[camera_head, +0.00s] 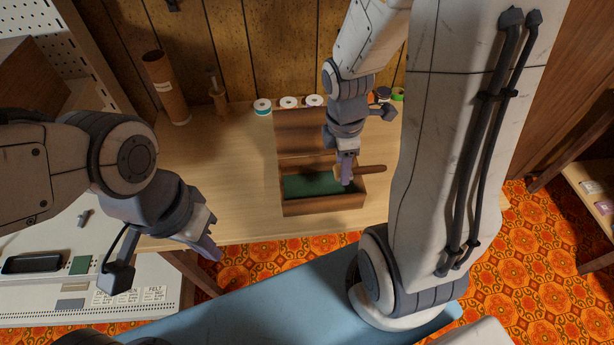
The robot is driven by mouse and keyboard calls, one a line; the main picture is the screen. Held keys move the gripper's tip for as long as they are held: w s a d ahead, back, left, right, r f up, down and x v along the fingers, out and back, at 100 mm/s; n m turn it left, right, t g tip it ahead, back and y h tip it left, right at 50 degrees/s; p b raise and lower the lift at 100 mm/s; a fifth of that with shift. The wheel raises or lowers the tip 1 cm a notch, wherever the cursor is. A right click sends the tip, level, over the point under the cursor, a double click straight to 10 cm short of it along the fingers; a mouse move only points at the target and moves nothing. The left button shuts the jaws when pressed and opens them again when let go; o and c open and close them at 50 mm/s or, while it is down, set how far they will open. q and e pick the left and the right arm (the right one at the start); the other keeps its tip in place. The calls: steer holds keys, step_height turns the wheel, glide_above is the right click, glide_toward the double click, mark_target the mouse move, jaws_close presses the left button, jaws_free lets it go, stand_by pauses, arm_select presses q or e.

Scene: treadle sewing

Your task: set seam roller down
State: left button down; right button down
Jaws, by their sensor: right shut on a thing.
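The seam roller (371,170) shows as a brown wooden handle pointing right from my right gripper (345,180). My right gripper is shut on it, over the right part of an open wooden box (322,206) with a green lining. The handle crosses the box's right side; the roller's other end is mostly hidden by the fingers. I cannot tell whether it touches the box. My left gripper (210,235) is empty, above the table's front left edge, with its fingers seen at an angle.
The box stands on a light wooden table (235,190) with its lid up behind. Several thread spools (289,103) line the back. A brown cardboard tube (166,90) and a wooden stand (218,98) are back left. The table left of the box is clear.

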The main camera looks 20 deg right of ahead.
glide_above(303, 189)
step_height(303, 189, down, 6)
steer(key=shift+a+r, duration=0.15)
steer(key=shift+f+b, duration=0.55)
steer(key=shift+f, duration=1.5)
